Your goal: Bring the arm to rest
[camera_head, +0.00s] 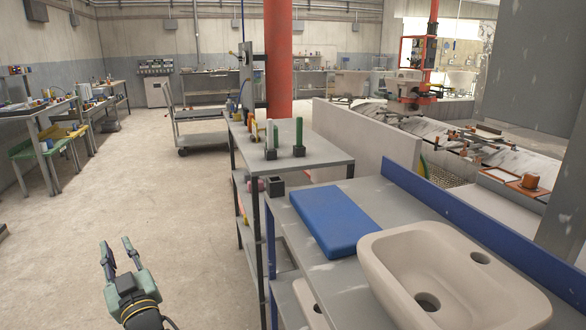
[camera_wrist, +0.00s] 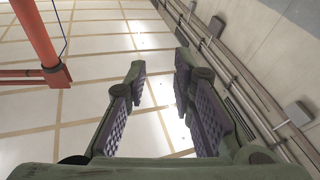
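My gripper (camera_head: 118,256) is at the lower left of the head view, above the bare concrete floor and left of the workbench. Its two fingers point up and stand apart, with nothing between them. In the wrist view the open fingers (camera_wrist: 158,88) frame only the tiled ceiling. Most of my arm is below the frame and hidden.
A grey bench (camera_head: 345,285) at right holds a blue pad (camera_head: 325,215) and a beige washbasin (camera_head: 455,275). A grey shelf table (camera_head: 318,150) behind it carries small black holders. A cart (camera_head: 198,140) stands farther back. The floor (camera_head: 130,190) at left is clear.

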